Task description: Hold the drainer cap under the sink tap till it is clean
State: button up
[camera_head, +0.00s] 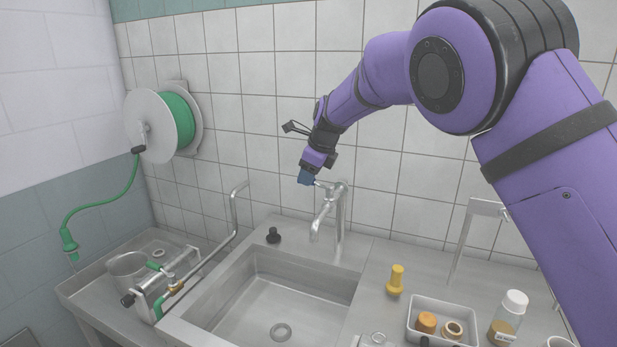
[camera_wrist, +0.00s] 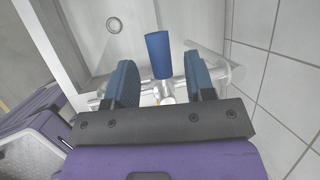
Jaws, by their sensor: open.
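My gripper (camera_head: 306,178) is at the wall tap (camera_head: 330,207), behind the sink. In the wrist view my gripper (camera_wrist: 160,82) is open, with one blue-grey finger on each side of a blue tap handle (camera_wrist: 158,55). Gaps show between the handle and both fingers. The metal tap body (camera_wrist: 215,70) runs behind the fingers. The spout hangs over the back of the sink (camera_head: 300,295), and no water is seen. A round metal ring (camera_head: 281,332) lies at the sink's bottom, also in the wrist view (camera_wrist: 114,25). I cannot tell whether it is the drainer cap or the drain.
A black knob (camera_head: 273,235) and a yellow fitting (camera_head: 396,280) stand on the sink's surround. A white tray (camera_head: 412,325) holds an orange piece and a ring, beside a capped bottle (camera_head: 508,315). A bent pipe (camera_head: 235,215) rises left of the sink.

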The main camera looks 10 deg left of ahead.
jog(key=shift+x, duration=0.85)
grip_shut()
jog(key=shift+s+d+n+g+y, duration=0.25)
jog(key=shift+s+n+g, duration=0.55)
jog(key=shift+n, duration=0.95)
jog(key=shift+s+d+n+g, duration=0.3)
jog(key=shift+s+n+g, duration=0.5)
jog(key=shift+n, duration=1)
jog(key=shift+s+d+n+g+y, duration=0.25)
jog(key=shift+s+n+g, duration=0.5)
jog(key=shift+n, duration=1)
jog(key=shift+s+d, duration=0.1)
jog(key=shift+s, duration=0.05)
